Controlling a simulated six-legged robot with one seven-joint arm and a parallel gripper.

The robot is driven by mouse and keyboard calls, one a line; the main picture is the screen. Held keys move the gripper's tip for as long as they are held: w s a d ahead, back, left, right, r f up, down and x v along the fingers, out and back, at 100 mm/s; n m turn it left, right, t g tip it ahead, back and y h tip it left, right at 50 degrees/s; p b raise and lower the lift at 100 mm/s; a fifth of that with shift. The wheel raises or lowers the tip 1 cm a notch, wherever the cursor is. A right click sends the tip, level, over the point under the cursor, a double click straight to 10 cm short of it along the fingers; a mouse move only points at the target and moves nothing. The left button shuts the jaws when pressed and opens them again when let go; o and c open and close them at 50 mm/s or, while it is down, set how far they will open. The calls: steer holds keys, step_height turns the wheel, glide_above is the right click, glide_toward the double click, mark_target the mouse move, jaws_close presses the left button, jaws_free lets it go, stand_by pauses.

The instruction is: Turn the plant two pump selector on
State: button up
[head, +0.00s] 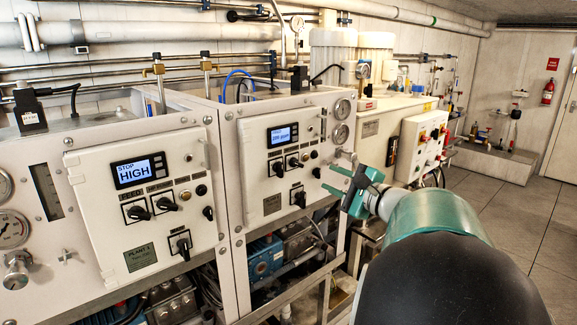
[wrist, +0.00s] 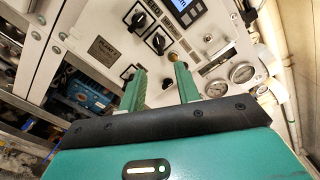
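The plant two panel (head: 262,178) is the right of two white control panels, with a lit blue display (head: 283,134). Two black selectors, the left one (head: 276,168) and the right one (head: 294,161), sit under the display; a lower selector (head: 298,197) sits below them. The labels are too small to read. In the wrist view the upper selectors show at the left (wrist: 139,18) and middle (wrist: 158,41); the lower one is partly hidden by a finger. My gripper (head: 327,176) is open and empty, just off the panel's right side; its fingers also show in the wrist view (wrist: 157,68).
The plant one panel (head: 140,190) is at the left, its display reading STOP HIGH. Pressure gauges (head: 341,120) stand at the panel's upper right. A white box with red and black controls (head: 424,143) is further right. Open floor (head: 515,215) lies at the right.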

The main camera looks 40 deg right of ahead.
mark_target(298, 164)
steer(key=w, duration=1.2)
steer(key=shift+w+a, duration=0.2)
steer(key=shift+a, duration=0.05)
steer(key=c, duration=0.7)
steer(key=shift+m, duration=0.3)
steer(key=m, duration=1.1)
steer(key=shift+m, duration=0.3)
